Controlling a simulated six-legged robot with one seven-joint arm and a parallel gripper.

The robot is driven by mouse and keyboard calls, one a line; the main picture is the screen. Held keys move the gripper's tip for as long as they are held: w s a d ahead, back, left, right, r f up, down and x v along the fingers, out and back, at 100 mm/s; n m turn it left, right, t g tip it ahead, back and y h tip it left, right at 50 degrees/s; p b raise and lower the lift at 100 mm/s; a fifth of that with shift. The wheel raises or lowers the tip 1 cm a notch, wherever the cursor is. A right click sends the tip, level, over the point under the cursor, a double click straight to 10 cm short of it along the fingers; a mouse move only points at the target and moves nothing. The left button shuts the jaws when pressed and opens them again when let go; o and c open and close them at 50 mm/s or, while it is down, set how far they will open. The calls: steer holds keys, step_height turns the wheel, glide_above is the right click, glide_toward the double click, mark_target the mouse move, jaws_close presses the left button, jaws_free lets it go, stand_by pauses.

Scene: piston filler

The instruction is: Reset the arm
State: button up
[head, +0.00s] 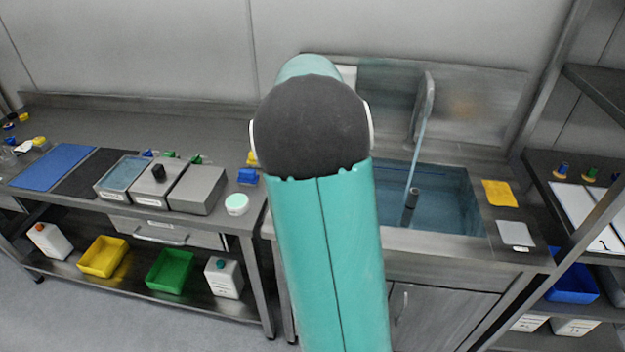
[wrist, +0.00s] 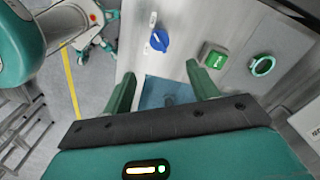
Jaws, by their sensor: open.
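My gripper (wrist: 163,88) shows in the wrist view with its two green fingers spread apart and nothing visible between them. Behind and beyond the fingers is a grey metal panel (wrist: 187,22) with a blue knob (wrist: 160,40), a green square button (wrist: 215,59) and a round green-ringed button (wrist: 263,66). A blue surface (wrist: 155,92) shows between the fingers. I cannot tell whether the fingers touch anything. In the head view my teal arm fills the middle and the gripper is hidden.
The head view shows a steel sink (head: 440,205) with a faucet, right of my arm. A workbench at left holds grey boxes (head: 197,188), a blue mat (head: 53,167) and a white round tub (head: 237,204). Yellow (head: 102,257) and green bins (head: 170,271) stand on its lower shelf. Shelving stands at right.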

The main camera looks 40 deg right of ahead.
steer(key=shift+r, duration=0.25)
stand_by(0.4)
steer(key=s+a+r+n+t, duration=0.1)
steer(key=s+a+r+n, duration=0.3)
steer(key=a, duration=0.5)
steer(key=s+a+r+n+t, duration=0.15)
steer(key=a+r+n, duration=0.25)
steer(key=a+n, duration=0.4)
steer(key=s+a+n+t, duration=0.3)
steer(key=s+a+n, duration=0.7)
steer(key=a, duration=0.4)
steer(key=shift+s+a+n, duration=0.15)
steer(key=shift+s+n, duration=0.15)
steer(key=shift+s, duration=0.35)
steer(key=shift+f, duration=0.1)
